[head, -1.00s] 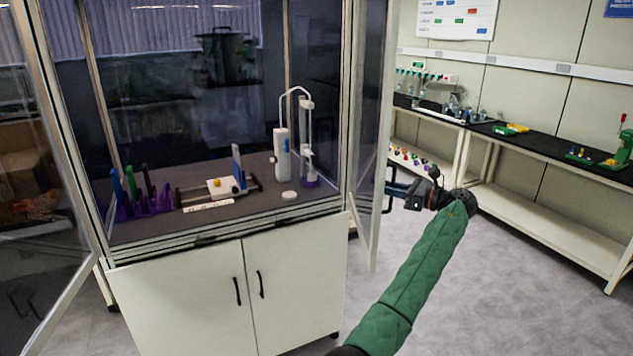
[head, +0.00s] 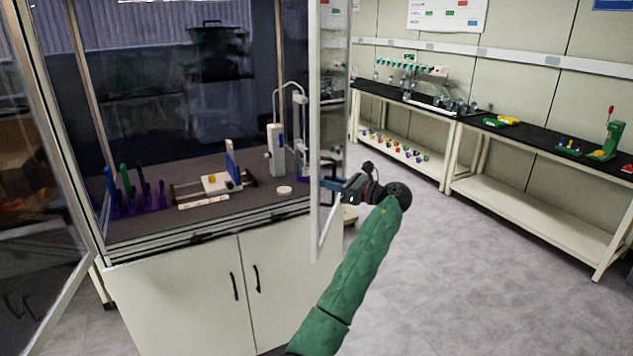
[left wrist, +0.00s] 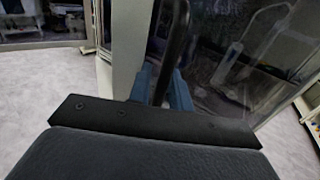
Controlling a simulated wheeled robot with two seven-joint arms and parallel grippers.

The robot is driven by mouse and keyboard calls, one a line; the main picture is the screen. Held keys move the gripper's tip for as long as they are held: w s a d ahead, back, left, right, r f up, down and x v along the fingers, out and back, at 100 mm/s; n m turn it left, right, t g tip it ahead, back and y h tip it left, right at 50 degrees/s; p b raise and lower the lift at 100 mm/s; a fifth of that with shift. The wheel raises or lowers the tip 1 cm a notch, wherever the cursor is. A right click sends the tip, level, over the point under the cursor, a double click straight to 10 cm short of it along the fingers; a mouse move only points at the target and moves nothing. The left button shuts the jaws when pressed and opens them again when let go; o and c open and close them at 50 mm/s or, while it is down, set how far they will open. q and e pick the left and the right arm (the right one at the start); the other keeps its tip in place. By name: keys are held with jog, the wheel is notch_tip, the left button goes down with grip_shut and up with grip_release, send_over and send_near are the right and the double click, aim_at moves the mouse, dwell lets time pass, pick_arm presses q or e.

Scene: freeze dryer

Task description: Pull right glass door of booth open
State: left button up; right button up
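The glass booth has a right glass door (head: 316,130) with a pale frame. In the head view the door stands swung out, nearly edge-on to me, beside the booth's right front side. Its dark bar handle (left wrist: 176,35) shows in the left wrist view. My left gripper (head: 328,185) is at the outer face of the door. In the left wrist view the blue fingers (left wrist: 161,88) of my left gripper sit on both sides of the handle and look closed on it; the exact contact is hidden. My right gripper is out of view.
The left glass door (head: 50,200) stands open at the left. Inside the booth are a purple rack (head: 140,205) and a white stand (head: 275,150). Black-topped benches (head: 545,150) run along the right wall. Grey floor (head: 450,280) is clear right of my arm.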

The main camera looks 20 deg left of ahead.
aim_at(318, 181)
pick_arm(q)
jog(key=shift+s+a, duration=0.15)
jog(key=shift+a, duration=0.85)
jog(key=shift+s+a, duration=0.1)
jog(key=shift+a, duration=0.9)
jog(key=shift+f, duration=0.1)
jog(key=shift+d, duration=0.1)
jog(key=shift+w+d+r+p, duration=0.1)
jog(key=shift+w+d+p, duration=0.05)
jog(key=shift+d, duration=0.65)
jog(key=shift+w+d+r+p, duration=0.1)
jog(key=shift+w+d+p, duration=0.1)
jog(key=shift+d, duration=0.65)
jog(key=shift+w+d+p, duration=0.15)
jog(key=shift+d, duration=0.65)
jog(key=shift+w+d, duration=0.25)
jog(key=shift+d, duration=0.7)
jog(key=shift+w+d, duration=0.2)
jog(key=shift+d, duration=0.7)
jog(key=shift+p, duration=0.35)
jog(key=shift+p, duration=0.35)
